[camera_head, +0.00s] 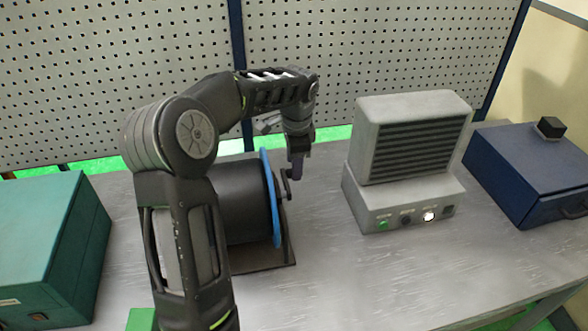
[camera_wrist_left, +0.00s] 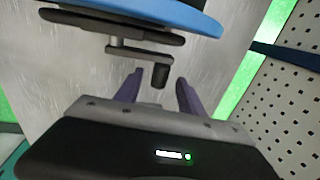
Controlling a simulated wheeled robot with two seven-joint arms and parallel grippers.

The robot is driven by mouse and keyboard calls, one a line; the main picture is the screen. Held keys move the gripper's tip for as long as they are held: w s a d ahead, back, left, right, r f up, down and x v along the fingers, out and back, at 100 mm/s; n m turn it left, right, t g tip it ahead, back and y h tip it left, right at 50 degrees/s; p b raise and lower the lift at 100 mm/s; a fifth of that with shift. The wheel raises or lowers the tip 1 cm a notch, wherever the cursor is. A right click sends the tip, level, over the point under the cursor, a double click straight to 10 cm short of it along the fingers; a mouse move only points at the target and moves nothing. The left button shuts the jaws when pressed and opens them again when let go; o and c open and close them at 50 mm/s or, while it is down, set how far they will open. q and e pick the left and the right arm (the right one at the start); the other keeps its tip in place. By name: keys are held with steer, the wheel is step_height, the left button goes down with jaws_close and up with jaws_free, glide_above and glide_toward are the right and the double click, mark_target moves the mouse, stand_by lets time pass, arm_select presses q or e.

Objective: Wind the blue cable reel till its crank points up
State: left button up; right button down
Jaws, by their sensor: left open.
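The cable reel stands on the bench, with a dark drum (camera_head: 243,200) and a blue flange (camera_head: 270,200) facing right; the flange also shows at the top of the left wrist view (camera_wrist_left: 185,14). A black crank (camera_head: 285,184) sits on the flange's right side. In the left wrist view the crank's arm (camera_wrist_left: 138,53) ends in a short dark handle (camera_wrist_left: 160,76). My left gripper (camera_head: 296,170) points down beside the crank. Its purple fingers are open, and the handle appears between their tips in the left wrist view (camera_wrist_left: 158,85); contact cannot be told. My left arm hides part of the drum.
A grey vented machine (camera_head: 412,140) stands right of the reel, and a dark blue box (camera_head: 530,170) at the far right. A green box (camera_head: 45,245) is at the left. A pegboard (camera_head: 400,45) rises behind. The bench front right of the reel is clear.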

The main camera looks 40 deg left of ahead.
arm_select(q)
step_height(320, 180, down, 2)
steer(key=shift+w+a+f+b, duration=0.15)
steer(key=shift+b, duration=0.3)
steer(key=shift+c, duration=0.2)
jaws_close()
stand_by(1.0)
